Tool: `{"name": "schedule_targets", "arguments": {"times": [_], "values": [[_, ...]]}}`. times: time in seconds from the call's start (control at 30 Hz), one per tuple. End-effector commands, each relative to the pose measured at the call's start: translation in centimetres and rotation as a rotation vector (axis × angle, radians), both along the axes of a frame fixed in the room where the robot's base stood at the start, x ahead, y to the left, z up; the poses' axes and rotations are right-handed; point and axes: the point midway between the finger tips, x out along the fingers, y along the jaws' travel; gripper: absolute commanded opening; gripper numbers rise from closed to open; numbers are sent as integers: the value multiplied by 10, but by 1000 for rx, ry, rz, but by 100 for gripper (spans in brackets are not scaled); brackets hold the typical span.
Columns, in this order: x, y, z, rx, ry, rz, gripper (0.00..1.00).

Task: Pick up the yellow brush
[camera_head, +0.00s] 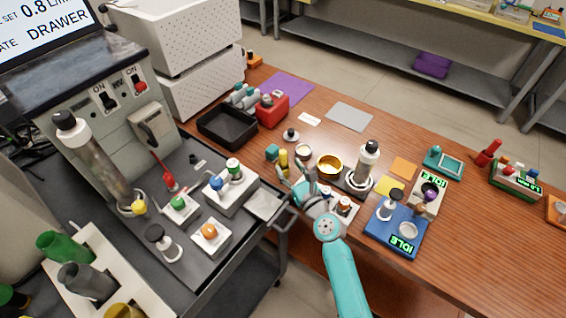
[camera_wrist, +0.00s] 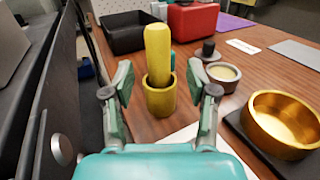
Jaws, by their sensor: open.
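A yellow brush handle (camera_wrist: 158,55) stands upright, leaning slightly, in a small yellow cup (camera_wrist: 160,98) on the wooden table. In the head view the yellow brush (camera_head: 283,158) is small, just beyond my gripper. My gripper (camera_wrist: 158,85) is open, one finger to each side of the brush and cup in the wrist view. No contact between the fingers and the brush shows. In the head view my gripper (camera_head: 293,186) is at the table's left edge, beside the cart. The lower end of the brush is hidden inside the cup.
A brass bowl (camera_wrist: 285,125) stands close on the right, with a small grey dish (camera_wrist: 224,78) nearer the brush. A black tray (camera_head: 227,128) and a red box (camera_head: 272,109) lie behind. A cart (camera_head: 262,232) is close on the left.

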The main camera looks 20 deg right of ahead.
Motion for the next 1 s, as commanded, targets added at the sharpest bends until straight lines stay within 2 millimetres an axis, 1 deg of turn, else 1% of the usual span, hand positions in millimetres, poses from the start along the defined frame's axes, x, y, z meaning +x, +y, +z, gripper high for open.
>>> {"name": "schedule_targets", "arguments": {"times": [0.1,0.2,0.3,0.4,0.6,0.63,0.67,0.7,0.77,0.8,0.83,0.87,1.0], "values": [[17,4,2,-3,-1,1,58],[30,7,2,-1,-1,1,58],[39,8,2,-2,-1,0,58],[43,9,1,-2,-1,-1,58],[43,9,1,-2,-1,-1,58],[43,9,1,-2,-1,-1,53],[43,9,1,-2,-1,-1,45],[43,9,1,-2,-1,-1,35],[43,9,1,-2,-1,-1,20],[43,8,1,-2,-1,-1,10],[43,8,1,-2,-1,-1,3],[43,8,1,-2,-1,-1,0],[43,8,1,-2,-1,-1,0]]}}
